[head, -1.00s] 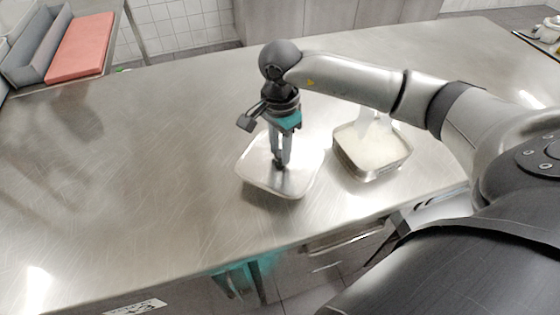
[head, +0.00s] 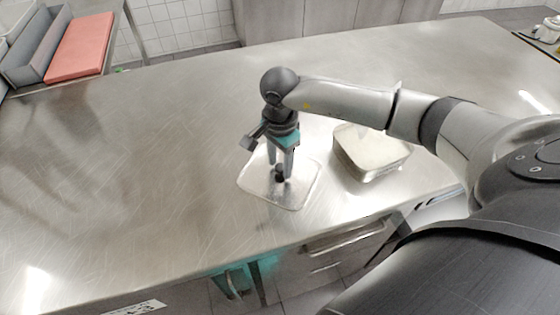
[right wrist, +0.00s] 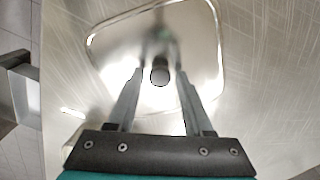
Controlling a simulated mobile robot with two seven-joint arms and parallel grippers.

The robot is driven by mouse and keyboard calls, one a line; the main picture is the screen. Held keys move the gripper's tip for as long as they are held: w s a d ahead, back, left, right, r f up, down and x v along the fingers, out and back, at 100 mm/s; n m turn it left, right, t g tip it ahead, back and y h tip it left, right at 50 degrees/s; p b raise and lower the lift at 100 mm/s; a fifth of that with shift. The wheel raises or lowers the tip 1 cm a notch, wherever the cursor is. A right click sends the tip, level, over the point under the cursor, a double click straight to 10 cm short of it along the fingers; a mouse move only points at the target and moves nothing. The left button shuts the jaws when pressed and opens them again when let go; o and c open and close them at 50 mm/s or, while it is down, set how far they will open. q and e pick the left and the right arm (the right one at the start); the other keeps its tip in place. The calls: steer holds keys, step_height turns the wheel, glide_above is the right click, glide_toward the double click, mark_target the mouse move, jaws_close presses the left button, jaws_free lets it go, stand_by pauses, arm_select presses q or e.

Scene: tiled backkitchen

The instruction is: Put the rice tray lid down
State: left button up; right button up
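The rice tray lid (head: 301,192) is a flat, shiny metal plate with rounded corners and a dark knob (head: 280,173). It lies on the steel counter, left of the rice tray (head: 372,168), a metal pan with pale contents. My right gripper (head: 281,166) points down over the lid, its fingers apart on either side of the knob. In the right wrist view, the knob (right wrist: 160,74) sits between the two fingers, with gaps beside it, and the lid (right wrist: 112,62) spreads flat beneath. My left gripper is not in view.
The steel counter (head: 150,150) is clear to the left of the lid. Its front edge runs close below the lid and tray. A red board (head: 82,45) and a grey bin (head: 35,50) are at the far left.

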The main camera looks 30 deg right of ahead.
mark_target(280, 166)
steer(key=shift+o, duration=0.6)
step_height(280, 166, up, 12)
steer(key=shift+r, duration=0.2)
stand_by(0.4)
